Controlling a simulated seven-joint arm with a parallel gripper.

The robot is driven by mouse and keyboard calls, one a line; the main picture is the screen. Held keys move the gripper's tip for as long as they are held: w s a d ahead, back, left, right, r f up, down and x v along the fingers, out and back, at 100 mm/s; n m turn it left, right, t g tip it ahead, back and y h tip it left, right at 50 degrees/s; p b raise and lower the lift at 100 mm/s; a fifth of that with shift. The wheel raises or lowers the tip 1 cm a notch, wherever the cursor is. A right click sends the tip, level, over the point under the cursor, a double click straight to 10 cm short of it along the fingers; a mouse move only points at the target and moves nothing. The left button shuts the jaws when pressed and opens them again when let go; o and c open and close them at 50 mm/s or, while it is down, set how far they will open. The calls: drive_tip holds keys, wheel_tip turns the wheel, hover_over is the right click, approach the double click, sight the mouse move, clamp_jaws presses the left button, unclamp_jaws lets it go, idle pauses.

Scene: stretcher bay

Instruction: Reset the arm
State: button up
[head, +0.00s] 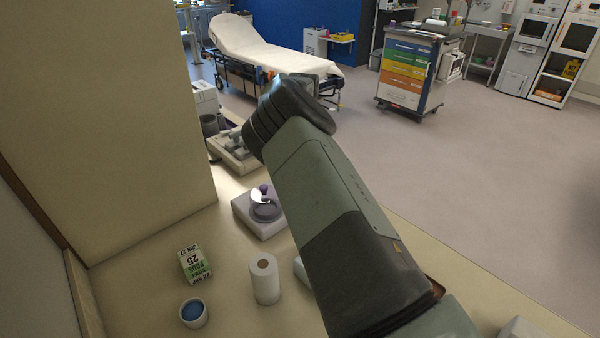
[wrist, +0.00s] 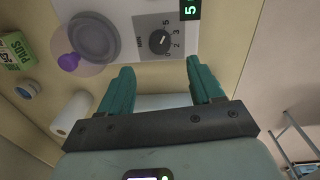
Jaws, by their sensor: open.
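My arm reaches from the lower right of the head view up over the counter, and its links hide part of the counter behind them. My gripper (wrist: 163,80) shows in the wrist view with its two teal fingers apart and nothing between them. Beyond the fingertips is a white device with a dial (wrist: 159,41), a green-lit display (wrist: 190,8) and a round grey plate (wrist: 95,37). In the head view the fingers are hidden behind the arm.
On the counter (head: 225,300) stand a green-and-white pads box (head: 195,264), a white roll (head: 264,278), a white cup with blue inside (head: 194,312) and the device with a round plate (head: 245,217). A beige wall (head: 110,150) rises at the left. A stretcher (head: 270,50) and drawer cart (head: 408,75) stand beyond.

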drive_tip(key=shift+r, duration=0.85)
